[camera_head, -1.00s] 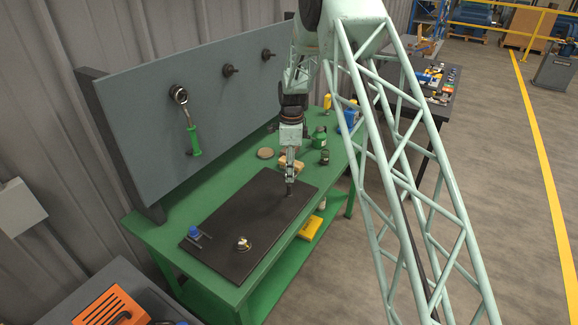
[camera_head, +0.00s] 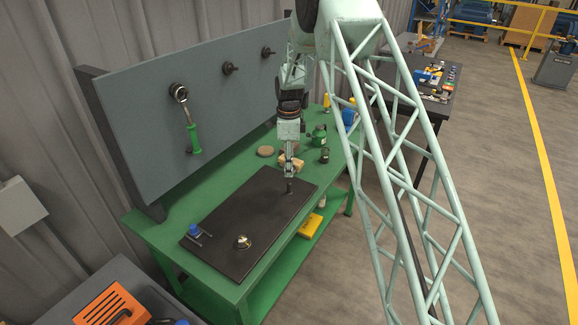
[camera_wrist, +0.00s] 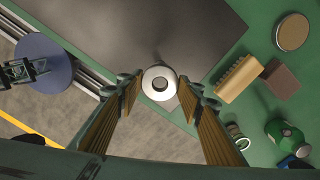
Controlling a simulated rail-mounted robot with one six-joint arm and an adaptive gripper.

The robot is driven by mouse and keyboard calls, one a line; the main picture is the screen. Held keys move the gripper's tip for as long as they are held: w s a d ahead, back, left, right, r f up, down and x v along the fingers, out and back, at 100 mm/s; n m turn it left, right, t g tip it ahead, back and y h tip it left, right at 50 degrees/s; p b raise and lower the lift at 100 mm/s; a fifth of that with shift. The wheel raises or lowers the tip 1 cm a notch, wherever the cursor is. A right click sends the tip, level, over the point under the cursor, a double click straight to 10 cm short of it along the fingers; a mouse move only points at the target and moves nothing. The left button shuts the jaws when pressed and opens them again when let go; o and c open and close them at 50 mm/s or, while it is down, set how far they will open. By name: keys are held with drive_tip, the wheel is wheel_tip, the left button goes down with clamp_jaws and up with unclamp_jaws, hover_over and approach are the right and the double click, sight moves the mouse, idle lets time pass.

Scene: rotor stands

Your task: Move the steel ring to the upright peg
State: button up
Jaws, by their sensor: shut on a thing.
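The pale steel ring (camera_wrist: 148,84) lies between the two fingers of my gripper (camera_wrist: 159,88) in the wrist view. My gripper (camera_head: 290,174) is shut on it. A dark round end, seemingly the upright peg (camera_wrist: 160,84), shows in the middle of the ring. In the head view the dark upright peg (camera_head: 290,186) stands near the right edge of the black mat (camera_head: 240,212), right below my gripper. The ring is too small to make out there. I cannot tell whether it is around the peg or just above it.
A shiny round piece (camera_head: 242,242) and a blue-topped part (camera_head: 195,231) are on the mat's near end. A brush (camera_wrist: 238,79), a brown block (camera_wrist: 281,78), a round disc (camera_wrist: 292,32) and a green bottle (camera_wrist: 284,134) stand beside the mat. The mat's middle is clear.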

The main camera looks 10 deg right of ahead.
drive_tip(key=b, duration=0.1)
approach(289, 192)
drive_tip(key=shift+w+f, duration=0.25)
drive_tip(key=shift+w, duration=0.2)
idle(0.5)
drive_tip(key=shift+f+b, duration=2.45)
drive_tip(key=shift+f, duration=1.2)
idle(3.0)
